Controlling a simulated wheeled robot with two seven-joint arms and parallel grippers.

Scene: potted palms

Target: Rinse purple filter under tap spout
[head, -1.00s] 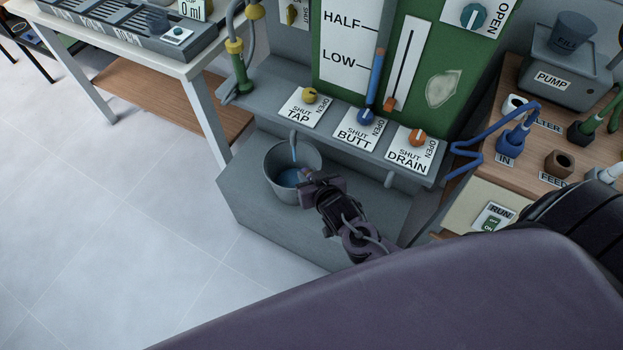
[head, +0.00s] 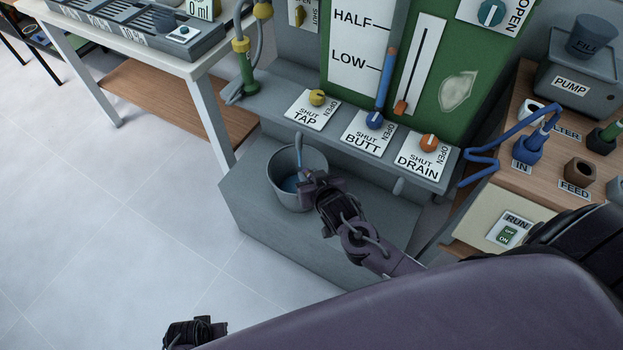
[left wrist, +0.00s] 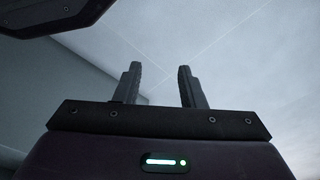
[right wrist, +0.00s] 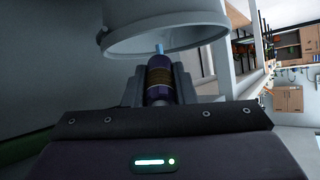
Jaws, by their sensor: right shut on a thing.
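The purple filter (right wrist: 160,68), with a dark yellow band, is between the fingers of my right gripper (right wrist: 160,88), which is shut on it. In the head view my right gripper (head: 308,182) is at the right rim of a grey bucket (head: 287,200) and largely hides the filter. The tap spout (head: 298,137) hangs above the bucket. A thin blue stream (head: 299,158) runs down from it; in the right wrist view the stream (right wrist: 160,48) meets the filter's end. The yellow tap knob (head: 317,97) is on the shelf. My left gripper (left wrist: 160,88) is open and empty.
The bucket stands on a grey step (head: 255,215) with bare top around it. BUTT (head: 374,120) and DRAIN (head: 429,142) knobs line the shelf above. A wooden bench (head: 505,190) with pump and hoses is at right. The floor at left is clear.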

